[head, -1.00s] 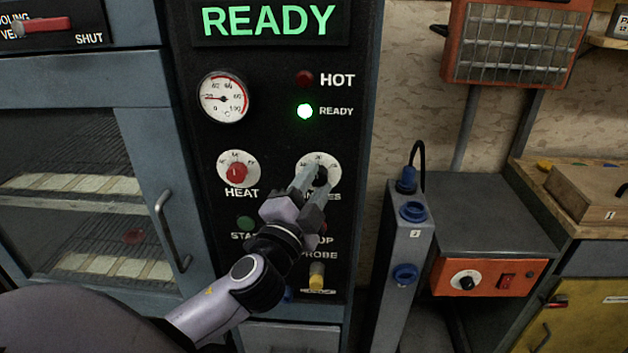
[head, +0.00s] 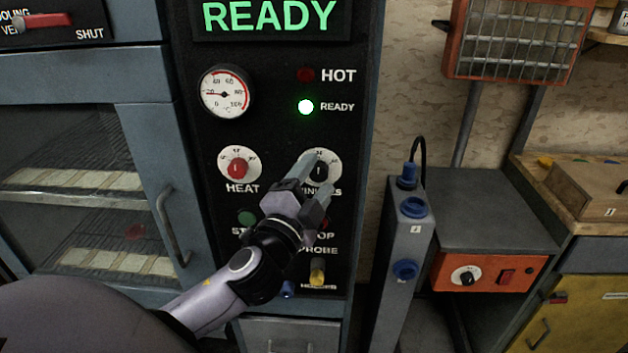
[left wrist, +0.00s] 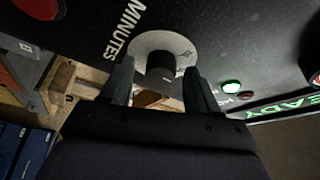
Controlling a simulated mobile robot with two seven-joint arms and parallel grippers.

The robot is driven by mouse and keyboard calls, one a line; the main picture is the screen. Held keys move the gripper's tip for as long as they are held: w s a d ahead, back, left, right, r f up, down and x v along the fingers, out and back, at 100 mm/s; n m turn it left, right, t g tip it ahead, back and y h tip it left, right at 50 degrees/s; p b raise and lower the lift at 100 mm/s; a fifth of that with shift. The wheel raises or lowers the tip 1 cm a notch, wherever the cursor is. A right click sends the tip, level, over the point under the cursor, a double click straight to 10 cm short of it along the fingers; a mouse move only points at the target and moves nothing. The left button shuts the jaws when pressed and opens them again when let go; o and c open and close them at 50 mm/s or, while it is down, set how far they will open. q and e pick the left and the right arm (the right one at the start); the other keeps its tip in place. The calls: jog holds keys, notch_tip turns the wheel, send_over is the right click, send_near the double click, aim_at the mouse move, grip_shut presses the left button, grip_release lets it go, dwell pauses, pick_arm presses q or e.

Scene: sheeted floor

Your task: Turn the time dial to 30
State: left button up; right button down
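The time dial (head: 321,170) is a black knob on a white round plate, marked MINUTES, on the black control panel. A pale line on the knob points about straight up; the small scale numbers are too blurred to read. My left gripper (head: 318,174) is open in front of the dial, with one finger to each side of the knob. In the left wrist view the knob (left wrist: 160,66) shows between and beyond the spread fingertips, with no finger visibly touching it. Part of the plate and the MINUTES label are hidden by the fingers in the head view. My right gripper is not in view.
The red HEAT knob (head: 238,168) is left of the dial. The green start button (head: 246,218), a partly hidden red stop button and a yellow probe plug (head: 317,272) are below. The lit READY lamp (head: 306,107) and gauge (head: 224,94) are above.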

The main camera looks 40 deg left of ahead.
pick_arm(q)
jog(key=shift+s, duration=0.1)
jog(key=shift+s+d+f, duration=0.1)
jog(key=shift+s+f, duration=0.05)
jog(key=shift+s, duration=0.15)
jog(key=r+b+v, duration=0.1)
jog(key=b+v, duration=0.1)
jog(key=v, duration=0.4)
jog(key=shift+s+f, duration=0.2)
jog(key=shift+f, duration=0.3)
